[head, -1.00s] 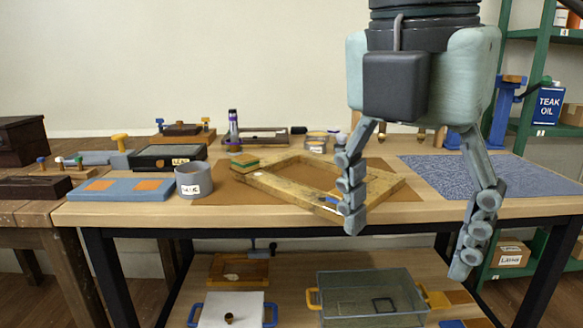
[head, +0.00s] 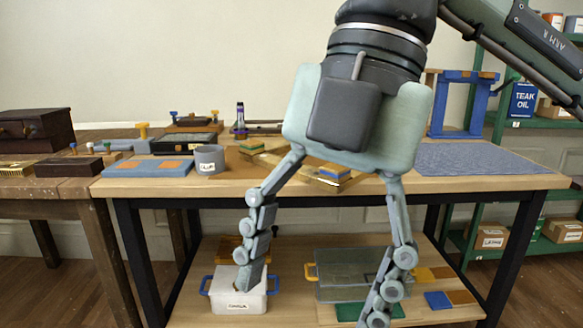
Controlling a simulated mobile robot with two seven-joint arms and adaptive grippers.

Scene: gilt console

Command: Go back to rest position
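My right gripper (head: 311,300) hangs in the middle of the picture, its arm coming in from the upper right. Its two fingers are spread wide and point down, with nothing held between them. The fingers overlap the table's front edge and the lower shelf in the picture. The gripper body hides much of the wooden frame (head: 262,158) on the worktable (head: 480,183). My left gripper is not in view.
A grey cup (head: 209,160) and a blue board (head: 148,168) stand on the table's left part. A blue patterned mat (head: 470,158) lies right. Below are a white blue-handled box (head: 238,303) and a clear bin (head: 345,283). Green shelving (head: 560,123) stands right.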

